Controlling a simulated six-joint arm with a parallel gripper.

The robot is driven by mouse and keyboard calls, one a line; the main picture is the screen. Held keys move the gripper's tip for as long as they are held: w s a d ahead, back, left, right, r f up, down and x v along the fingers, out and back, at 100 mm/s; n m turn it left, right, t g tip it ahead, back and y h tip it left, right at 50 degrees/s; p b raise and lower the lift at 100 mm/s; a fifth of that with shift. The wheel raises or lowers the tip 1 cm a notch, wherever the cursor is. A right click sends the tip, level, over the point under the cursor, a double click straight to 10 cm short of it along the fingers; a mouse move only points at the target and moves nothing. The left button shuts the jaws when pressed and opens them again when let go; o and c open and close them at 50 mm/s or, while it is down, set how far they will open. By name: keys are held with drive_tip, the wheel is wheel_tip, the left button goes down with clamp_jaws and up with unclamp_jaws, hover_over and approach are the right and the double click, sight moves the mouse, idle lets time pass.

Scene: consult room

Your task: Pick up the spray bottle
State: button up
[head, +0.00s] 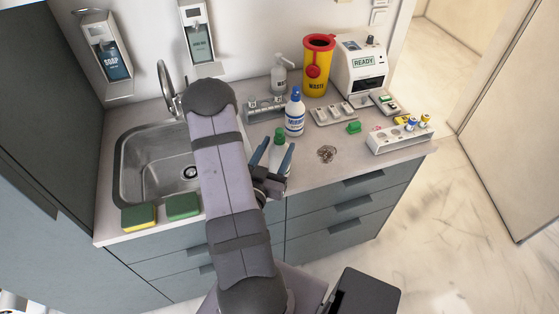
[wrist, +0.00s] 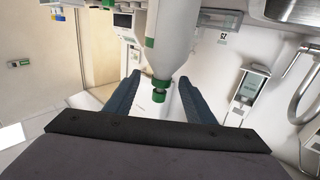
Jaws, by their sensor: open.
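A white bottle with a green cap (head: 279,136) stands at the counter's front edge, just right of my arm. My gripper (head: 275,147) is open, with one blue finger on each side of it. In the wrist view this bottle (wrist: 173,32) appears upside down, its green cap between the fingertips (wrist: 160,80); contact is not clear. A white bottle with a blue top and blue label (head: 294,113) stands just behind it. No clear trigger shows, so I cannot tell for certain which one is the spray bottle.
A steel sink (head: 150,165) lies left of my arm, with two sponges (head: 183,206) at its front. A yellow waste bin (head: 317,70), a white machine (head: 358,75), a small tray (head: 333,114) and a tube rack (head: 398,138) fill the right. Bare counter surrounds the round drain-like item (head: 327,153).

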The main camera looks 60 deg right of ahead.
sight(278, 146)
drive_tip(key=shift+d+f+b, duration=0.15)
drive_tip(key=shift+d+b, duration=0.55)
drive_tip(key=shift+b, duration=0.2)
drive_tip(key=shift+w+d, duration=0.1)
drive_tip(key=shift+d, duration=0.2)
drive_tip(key=shift+d+b, duration=0.1)
drive_tip(key=shift+b, duration=0.25)
drive_tip(key=shift+w+d+f+b, duration=0.1)
drive_tip(key=shift+w+d+b, duration=0.1)
drive_tip(key=shift+d+b, duration=0.5)
drive_tip(key=d+p, duration=0.2)
drive_tip(key=shift+w+d+r+p, duration=0.2)
drive_tip(key=shift+w+d+p, duration=0.05)
drive_tip(key=shift+d+p, duration=0.1)
drive_tip(key=shift+d+f, duration=0.15)
drive_tip(key=shift+d, duration=0.25)
drive_tip(key=shift+c, duration=0.5)
